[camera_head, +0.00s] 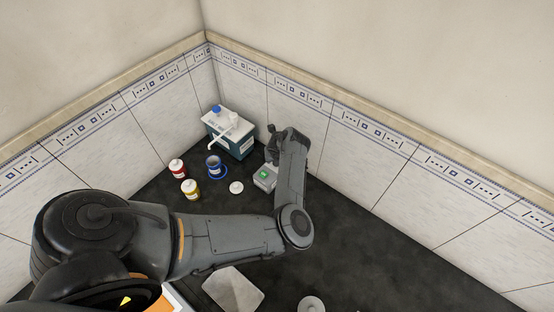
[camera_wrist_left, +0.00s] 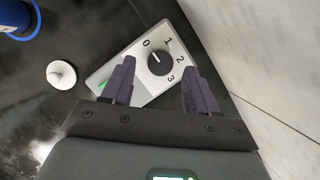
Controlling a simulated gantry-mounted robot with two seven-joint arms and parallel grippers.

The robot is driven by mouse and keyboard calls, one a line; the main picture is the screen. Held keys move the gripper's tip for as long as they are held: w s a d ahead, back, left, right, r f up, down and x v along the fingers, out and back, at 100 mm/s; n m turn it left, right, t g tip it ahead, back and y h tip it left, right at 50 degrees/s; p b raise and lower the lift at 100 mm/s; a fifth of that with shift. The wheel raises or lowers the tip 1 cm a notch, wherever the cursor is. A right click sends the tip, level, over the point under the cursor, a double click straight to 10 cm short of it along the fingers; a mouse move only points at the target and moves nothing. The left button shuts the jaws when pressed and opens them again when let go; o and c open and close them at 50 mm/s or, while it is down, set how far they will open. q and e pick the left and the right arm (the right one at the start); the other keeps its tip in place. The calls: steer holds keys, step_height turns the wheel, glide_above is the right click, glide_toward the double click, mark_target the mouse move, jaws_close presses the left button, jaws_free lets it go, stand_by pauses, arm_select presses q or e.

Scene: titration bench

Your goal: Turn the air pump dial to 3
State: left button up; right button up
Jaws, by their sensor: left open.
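The air pump (camera_head: 265,178) is a small pale box with a green light, on the dark bench near the back wall. In the left wrist view its pale face (camera_wrist_left: 128,48) shows a round black dial (camera_wrist_left: 159,61) with the numbers 0, 1, 2 and 3 around it. A small light mark on the dial appears to point towards 0. My left gripper (camera_wrist_left: 158,68) is open, one finger on each side of the dial in the picture. I cannot tell whether the fingers touch it. In the head view my left gripper (camera_head: 272,152) is over the pump, partly hidden by my arm. My right gripper is not in view.
A teal-and-white dispenser box (camera_head: 232,137) stands left of the pump. Near it are a blue-rimmed cup (camera_head: 213,165), a red bottle (camera_head: 177,169), a yellow bottle (camera_head: 190,189) and a white knobbed lid (camera_head: 236,187). A tiled wall (camera_head: 345,151) rises close behind the pump.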

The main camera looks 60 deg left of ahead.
arm_select(q)
steer(key=shift+x, duration=1.2)
steer(key=c, duration=1)
